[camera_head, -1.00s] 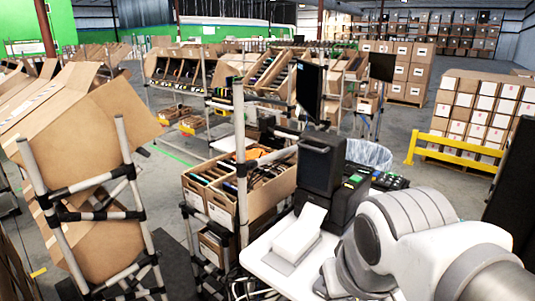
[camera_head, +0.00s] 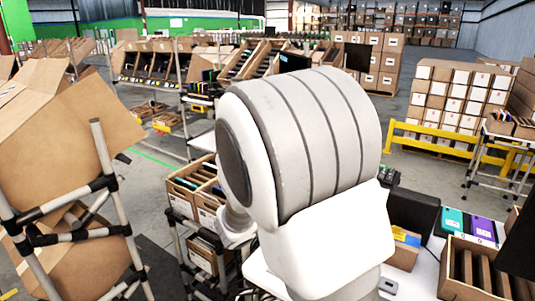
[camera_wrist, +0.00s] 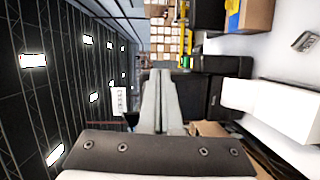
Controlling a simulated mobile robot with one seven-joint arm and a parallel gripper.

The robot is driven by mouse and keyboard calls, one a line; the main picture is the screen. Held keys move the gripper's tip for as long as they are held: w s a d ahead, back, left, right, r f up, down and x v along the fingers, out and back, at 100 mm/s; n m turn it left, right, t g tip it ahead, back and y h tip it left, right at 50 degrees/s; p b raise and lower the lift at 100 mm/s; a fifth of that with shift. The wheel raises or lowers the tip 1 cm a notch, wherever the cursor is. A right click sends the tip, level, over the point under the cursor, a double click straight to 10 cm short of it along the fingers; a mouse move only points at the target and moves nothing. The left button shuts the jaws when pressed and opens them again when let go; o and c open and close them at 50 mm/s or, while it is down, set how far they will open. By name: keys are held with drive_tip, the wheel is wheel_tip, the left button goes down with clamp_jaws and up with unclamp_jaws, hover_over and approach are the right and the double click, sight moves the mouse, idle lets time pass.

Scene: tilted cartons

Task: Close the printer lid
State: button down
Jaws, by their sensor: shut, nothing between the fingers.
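My gripper (camera_wrist: 160,76) shows in the wrist view, with its two grey fingers together and nothing between them. The wrist picture is turned on its side. A black device (camera_wrist: 201,96), apparently the printer, stands just right of the fingers. I cannot tell whether they touch it, or make out its lid clearly. A white block (camera_wrist: 272,105) sits beside the device on the white table. In the head view my arm covers the printer and my gripper.
Brown bins (camera_head: 186,187) stand on a rack left of my arm. A brown slotted tray (camera_head: 478,272) and a black box (camera_head: 413,213) are on the right.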

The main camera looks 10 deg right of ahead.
drive_tip(key=w+a+n+t+y, duration=0.1)
drive_tip(key=w+a+n+t, duration=0.3)
drive_tip(key=w+a+t, duration=0.25)
drive_tip(key=f+p+x, duration=0.1)
drive_tip(key=p+x, duration=0.1)
drive_tip(key=x, duration=1.1)
drive_tip(key=shift+w+d, duration=0.25)
drive_tip(key=shift+w, duration=0.15)
drive_tip(key=shift+g, duration=0.25)
